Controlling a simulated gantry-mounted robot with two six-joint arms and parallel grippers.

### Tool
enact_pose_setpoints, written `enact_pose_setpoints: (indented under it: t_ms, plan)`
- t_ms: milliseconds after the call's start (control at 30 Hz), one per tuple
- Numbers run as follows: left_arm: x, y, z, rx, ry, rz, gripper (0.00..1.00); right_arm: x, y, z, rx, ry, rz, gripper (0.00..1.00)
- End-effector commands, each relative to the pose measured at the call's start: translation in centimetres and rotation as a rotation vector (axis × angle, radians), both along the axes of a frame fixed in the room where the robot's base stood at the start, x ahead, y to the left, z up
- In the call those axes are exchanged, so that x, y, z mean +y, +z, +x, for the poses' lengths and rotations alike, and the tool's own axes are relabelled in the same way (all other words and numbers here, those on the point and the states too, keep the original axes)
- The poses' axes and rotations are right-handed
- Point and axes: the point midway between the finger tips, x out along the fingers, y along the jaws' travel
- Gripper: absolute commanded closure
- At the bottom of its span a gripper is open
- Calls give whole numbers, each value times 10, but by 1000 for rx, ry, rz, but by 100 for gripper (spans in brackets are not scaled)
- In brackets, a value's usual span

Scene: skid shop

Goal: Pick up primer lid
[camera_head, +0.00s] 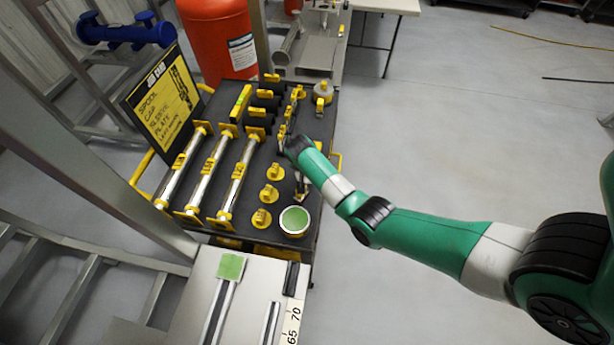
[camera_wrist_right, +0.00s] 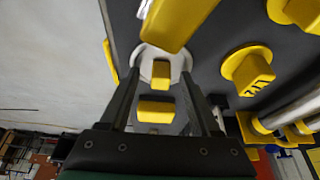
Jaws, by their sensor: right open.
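My right gripper (camera_head: 302,193) points down over the dark tool tray, and its fingers also show in the wrist view (camera_wrist_right: 162,85). They are open, with a gap between them. A pale round disc with a yellow block handle (camera_wrist_right: 151,65) shows between and beyond the fingers, apparently the primer lid; I cannot tell whether they touch it. In the head view it is mostly hidden by my gripper. An open round pot with green contents (camera_head: 294,220) stands at the tray's near right corner. A grey disc with a yellow top (camera_head: 322,92) stands at the far right. My left gripper is out of view.
Several yellow knobs (camera_head: 275,172) stand left of my gripper, one close by in the wrist view (camera_wrist_right: 248,70). Long silver bars (camera_head: 237,180) lie further left. Open floor (camera_head: 440,140) lies right.

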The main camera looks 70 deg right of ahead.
Motion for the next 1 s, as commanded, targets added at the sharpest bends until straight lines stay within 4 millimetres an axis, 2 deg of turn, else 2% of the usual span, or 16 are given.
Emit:
enact_pose_setpoints:
  t_ms: [167, 500, 533, 867, 1000]
  plan:
    - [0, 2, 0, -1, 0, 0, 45, 0, 1, 0, 0, 0, 0, 36]
    - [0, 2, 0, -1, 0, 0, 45, 0, 1, 0, 0, 0, 0, 97]
    - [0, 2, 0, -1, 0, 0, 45, 0, 1, 0, 0, 0, 0, 100]
    - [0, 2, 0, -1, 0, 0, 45, 0, 2, 0, 0, 0, 0, 100]
    - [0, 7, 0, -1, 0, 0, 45, 0, 8, 0, -1, 0, -1, 100]
